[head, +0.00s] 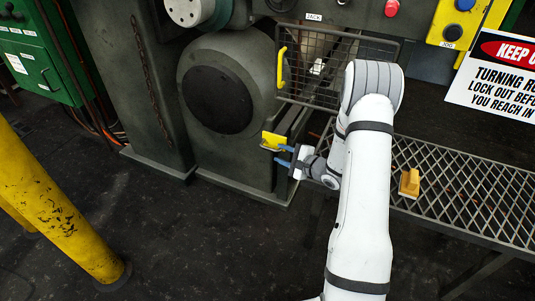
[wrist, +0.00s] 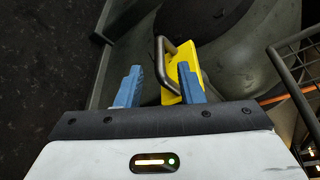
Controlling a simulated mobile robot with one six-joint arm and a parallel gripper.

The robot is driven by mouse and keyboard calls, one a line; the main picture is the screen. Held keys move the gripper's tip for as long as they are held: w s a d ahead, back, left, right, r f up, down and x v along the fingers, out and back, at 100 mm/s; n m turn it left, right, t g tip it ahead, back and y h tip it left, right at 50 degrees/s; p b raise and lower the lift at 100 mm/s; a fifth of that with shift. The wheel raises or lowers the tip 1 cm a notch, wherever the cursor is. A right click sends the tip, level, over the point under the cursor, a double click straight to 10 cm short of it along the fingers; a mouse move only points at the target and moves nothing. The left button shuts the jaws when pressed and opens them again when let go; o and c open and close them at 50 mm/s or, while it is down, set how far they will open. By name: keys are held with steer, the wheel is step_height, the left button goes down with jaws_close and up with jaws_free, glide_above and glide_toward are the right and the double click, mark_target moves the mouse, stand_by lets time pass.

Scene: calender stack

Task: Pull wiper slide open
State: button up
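The wiper slide shows as a yellow plate (head: 274,140) with a grey metal handle on the front of the dark machine, low and left of the mesh guard. In the wrist view the yellow plate (wrist: 183,62) is ahead, partly behind my right finger. Its bent handle (wrist: 160,58) shows between the directions of the two fingers, seemingly just beyond the tips. My gripper (head: 281,156) has blue fingers, held apart and empty, close to the slide's handle. It also shows in the wrist view (wrist: 160,76). I cannot tell whether a finger touches the handle or plate.
A mesh guard (head: 335,68) with a yellow handle (head: 282,68) is above the slide. A grated platform (head: 465,195) on the right carries a yellow-orange block (head: 409,183). A yellow post (head: 55,205) stands left. The floor (head: 190,240) before the machine is clear.

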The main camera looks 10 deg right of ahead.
mark_target(268, 149)
steer(key=b+x, duration=0.2)
steer(key=x, duration=0.5)
steer(key=shift+r, duration=0.1)
steer(key=shift+c, duration=0.4)
steer(key=shift+s, duration=0.1)
jaws_close()
